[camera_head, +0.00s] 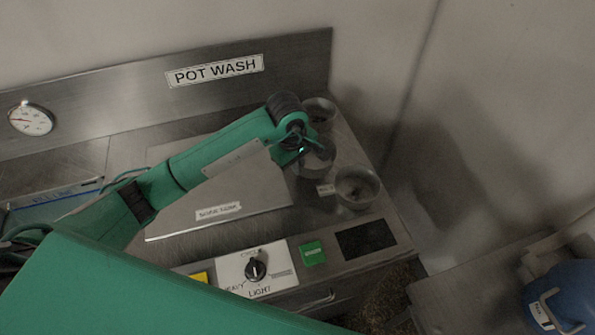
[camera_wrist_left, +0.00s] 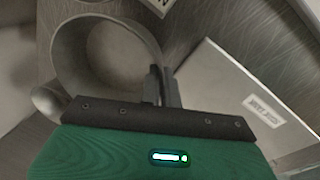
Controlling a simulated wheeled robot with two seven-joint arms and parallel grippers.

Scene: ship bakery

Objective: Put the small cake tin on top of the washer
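Three round grey metal tins stand at the right end of the steel unit: one at the back (camera_head: 319,106), a middle one (camera_head: 318,165) and a front one (camera_head: 357,188). I cannot tell by size alone which is the small cake tin. My left gripper (camera_head: 303,148) is at the middle tin and partly covers it. In the left wrist view its fingers (camera_wrist_left: 162,86) are close together at the wall of a tin (camera_wrist_left: 68,58), apparently shut on that wall. Whether the tin is lifted is unclear. My right gripper is not in view.
A flat steel lid (camera_head: 180,222) with a label lies left of the tins, mostly clear. The front panel holds a dial (camera_head: 256,269), a green button (camera_head: 312,253) and a dark display (camera_head: 366,239). A wall stands right; a blue container (camera_head: 565,300) is lower right.

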